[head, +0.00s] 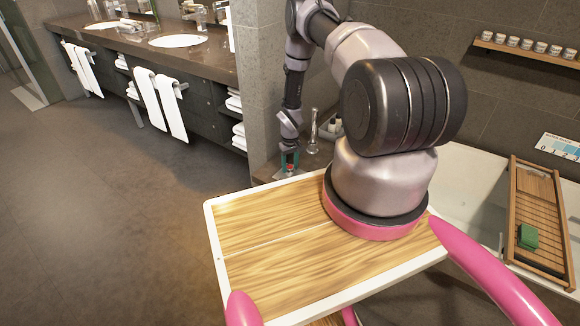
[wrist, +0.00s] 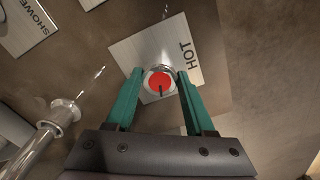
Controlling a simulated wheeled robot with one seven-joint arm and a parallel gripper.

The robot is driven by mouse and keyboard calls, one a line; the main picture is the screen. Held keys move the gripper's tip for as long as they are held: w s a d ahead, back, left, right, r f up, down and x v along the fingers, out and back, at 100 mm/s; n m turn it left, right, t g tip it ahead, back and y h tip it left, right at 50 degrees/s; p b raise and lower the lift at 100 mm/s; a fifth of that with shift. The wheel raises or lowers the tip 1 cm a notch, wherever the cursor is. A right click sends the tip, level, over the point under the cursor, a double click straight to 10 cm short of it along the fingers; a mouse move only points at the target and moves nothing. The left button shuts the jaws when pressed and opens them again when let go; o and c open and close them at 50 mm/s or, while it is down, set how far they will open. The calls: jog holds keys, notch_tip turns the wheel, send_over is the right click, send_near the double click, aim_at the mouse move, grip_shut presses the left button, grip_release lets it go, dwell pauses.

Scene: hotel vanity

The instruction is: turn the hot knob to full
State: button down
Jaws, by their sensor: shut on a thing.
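The hot knob (wrist: 160,82) has a red top with a dark pointer line and a shiny metal rim. It sits on a metal plate (wrist: 130,48) marked HOT in the wrist view. The pointer line runs from the middle towards my gripper's side of the picture. My gripper (wrist: 158,84) has green fingers, shut on the knob from both sides. In the head view my gripper (head: 289,162) reaches down to the ledge beside the tub, with a bit of red between its fingers.
A metal spout (wrist: 45,135) stands left of the knob in the wrist view. A plate marked SHOWER (wrist: 28,25) lies at the upper left. The head view shows the bathtub (head: 475,165) with a wooden caddy (head: 540,195) and green sponge (head: 528,236).

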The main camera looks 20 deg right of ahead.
aim_at(290, 167)
jog(key=shift+n, duration=1.6)
jog(key=shift+c, duration=1.3)
grip_release()
notch_tip(290, 167, up, 11)
